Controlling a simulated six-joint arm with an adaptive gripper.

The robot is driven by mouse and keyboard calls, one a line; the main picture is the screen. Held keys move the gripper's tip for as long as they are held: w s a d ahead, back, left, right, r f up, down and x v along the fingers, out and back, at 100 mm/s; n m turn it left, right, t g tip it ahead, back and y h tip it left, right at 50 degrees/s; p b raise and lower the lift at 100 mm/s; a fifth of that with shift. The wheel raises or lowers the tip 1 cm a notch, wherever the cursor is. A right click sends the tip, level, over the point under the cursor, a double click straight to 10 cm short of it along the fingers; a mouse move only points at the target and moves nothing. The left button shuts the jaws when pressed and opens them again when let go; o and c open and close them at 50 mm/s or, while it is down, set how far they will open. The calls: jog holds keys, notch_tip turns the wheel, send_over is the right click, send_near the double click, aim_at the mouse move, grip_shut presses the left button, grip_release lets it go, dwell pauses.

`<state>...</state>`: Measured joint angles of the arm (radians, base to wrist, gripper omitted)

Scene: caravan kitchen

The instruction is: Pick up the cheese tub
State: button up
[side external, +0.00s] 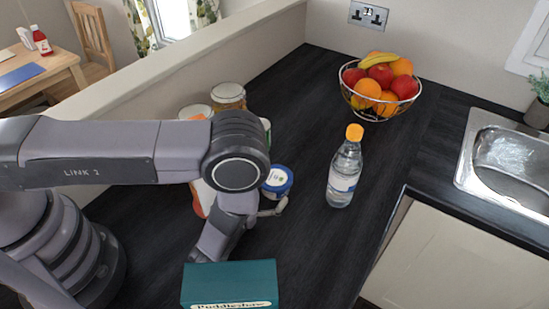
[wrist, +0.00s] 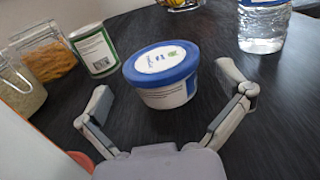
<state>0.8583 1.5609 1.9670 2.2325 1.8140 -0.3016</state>
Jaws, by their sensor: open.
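The cheese tub (wrist: 162,77) is a white tub with a blue-rimmed lid, standing upright on the dark worktop. In the side external view the cheese tub (side external: 277,182) shows just right of my arm, partly hidden by it. My gripper (wrist: 163,95) is open, with one finger to the left of the tub and one to the right. The tub sits ahead of and between the fingers in the wrist view. I cannot tell whether either finger touches it. In the side external view my gripper (side external: 276,208) is mostly hidden behind my arm.
A water bottle (side external: 345,168) stands right of the tub, with a fruit bowl (side external: 382,108) behind. A can (wrist: 94,50) and glass jars (wrist: 43,53) stand to the left. A teal box (side external: 230,284) is in front. The worktop between tub and bottle is clear.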

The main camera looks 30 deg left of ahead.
aim_at(274, 178)
jog(key=w, duration=0.3)
jog(key=shift+w+r, duration=0.1)
jog(key=shift+w, duration=0.25)
jog(key=c, duration=0.9)
